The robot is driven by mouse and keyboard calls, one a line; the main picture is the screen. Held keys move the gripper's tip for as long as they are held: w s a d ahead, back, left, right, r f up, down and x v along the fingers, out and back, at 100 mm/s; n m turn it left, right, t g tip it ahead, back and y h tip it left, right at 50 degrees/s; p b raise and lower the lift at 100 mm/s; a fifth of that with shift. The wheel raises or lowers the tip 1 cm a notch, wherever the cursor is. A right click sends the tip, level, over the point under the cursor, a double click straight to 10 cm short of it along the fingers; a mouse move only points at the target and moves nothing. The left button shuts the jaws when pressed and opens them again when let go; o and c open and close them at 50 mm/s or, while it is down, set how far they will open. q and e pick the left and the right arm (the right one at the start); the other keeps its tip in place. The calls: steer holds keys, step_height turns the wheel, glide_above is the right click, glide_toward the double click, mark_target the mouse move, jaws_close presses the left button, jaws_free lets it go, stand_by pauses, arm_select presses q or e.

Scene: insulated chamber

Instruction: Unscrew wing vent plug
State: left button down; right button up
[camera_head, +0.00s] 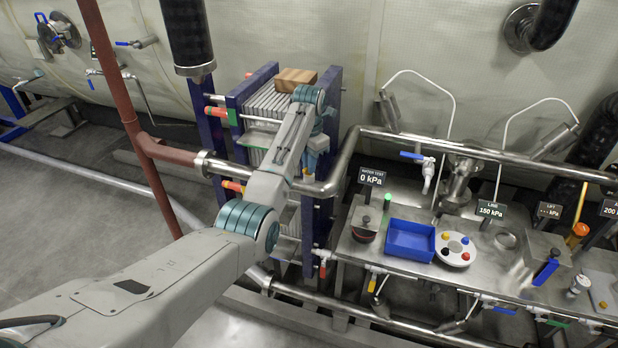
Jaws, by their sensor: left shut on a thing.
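My left arm reaches in from the lower left to the blue-framed plate stack. Its wrist bends down at the stack's right side, and my left gripper (310,168) is there, just above the bent steel pipe. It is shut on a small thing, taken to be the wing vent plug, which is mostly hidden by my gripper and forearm. I cannot make out its wings or thread. My right gripper is not in view.
The plate stack (265,102) carries a wooden block (296,79). A steel pipe (345,160) bends close by my gripper. To the right, a steel bench (400,262) holds a blue tray (409,240), a white disc with coloured knobs (455,249) and pressure signs. A red-brown pipe (128,105) stands at left.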

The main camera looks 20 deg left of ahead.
arm_select(q)
steer(key=c, duration=1.7)
jaws_free()
steer(key=shift+r, duration=2.55)
